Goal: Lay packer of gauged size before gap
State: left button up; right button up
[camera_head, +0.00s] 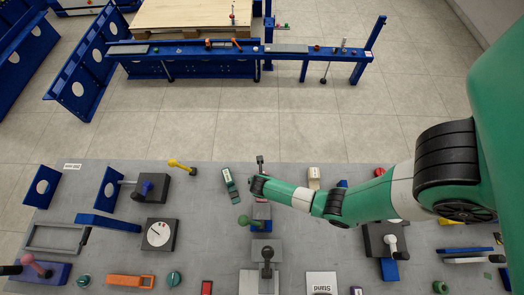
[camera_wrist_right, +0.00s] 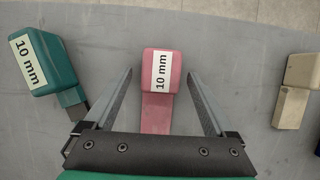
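A pink packer (camera_wrist_right: 153,115) labelled 10 mm lies between the spread fingers of my right gripper (camera_wrist_right: 158,74) in the right wrist view. Space shows on both sides of it, so the fingers do not grip it. A green packer (camera_wrist_right: 40,62), also labelled 10 mm, lies to the left, and a beige packer (camera_wrist_right: 291,105) to the right. In the head view my right gripper (camera_head: 260,168) is over the bench's far part, between the green packer (camera_head: 230,186) and the beige packer (camera_head: 314,178). I cannot clearly make out the pink packer or the gap there.
The grey bench (camera_head: 205,215) holds a dial gauge (camera_head: 158,234), a yellow-handled tool (camera_head: 181,166), grey blocks with a black knob (camera_head: 266,256), a plate marked Stand (camera_head: 321,283) and an orange tool (camera_head: 130,281). A blue rail (camera_head: 200,52) stands beyond across open floor.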

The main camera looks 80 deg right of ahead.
jog(key=p+v, duration=0.4)
jog(key=v, duration=0.7)
jog(key=shift+a+r, duration=0.25)
jog(key=shift+r, duration=0.05)
jog(key=shift+p, duration=0.3)
